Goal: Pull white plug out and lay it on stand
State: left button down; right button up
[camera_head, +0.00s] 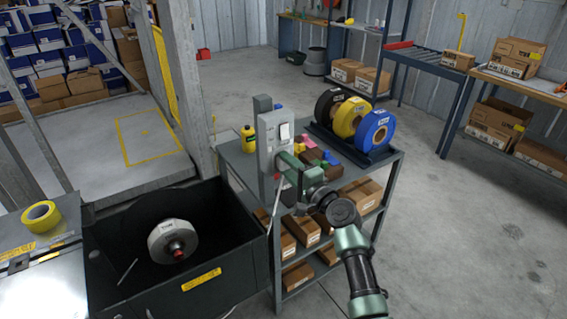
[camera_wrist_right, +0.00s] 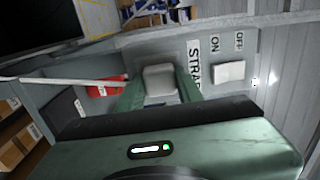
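The white plug (camera_wrist_right: 160,80) sits at the face of a grey switch box (camera_head: 270,148). In the right wrist view the box (camera_wrist_right: 222,50) shows ON, OFF and STRAP labels. My right gripper (camera_head: 287,163) is at the box front. In the right wrist view its green fingers (camera_wrist_right: 161,90) lie along both sides of the plug and appear to touch it. In the head view the gripper mostly hides the plug. A white cable runs to the left in the wrist view. A grey shelved stand (camera_head: 235,157) carries the box. My left gripper is not in view.
Black, yellow and blue rolls (camera_head: 375,130) stand in a rack at the stand's back right. Small coloured blocks lie beside the box. A black bin (camera_head: 110,270) with a wheel-like part (camera_head: 170,232) is at the left. The floor at right is clear.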

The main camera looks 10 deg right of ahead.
grip_shut()
jog(key=shift+p+v, duration=0.9)
jog(key=shift+v, duration=2.1)
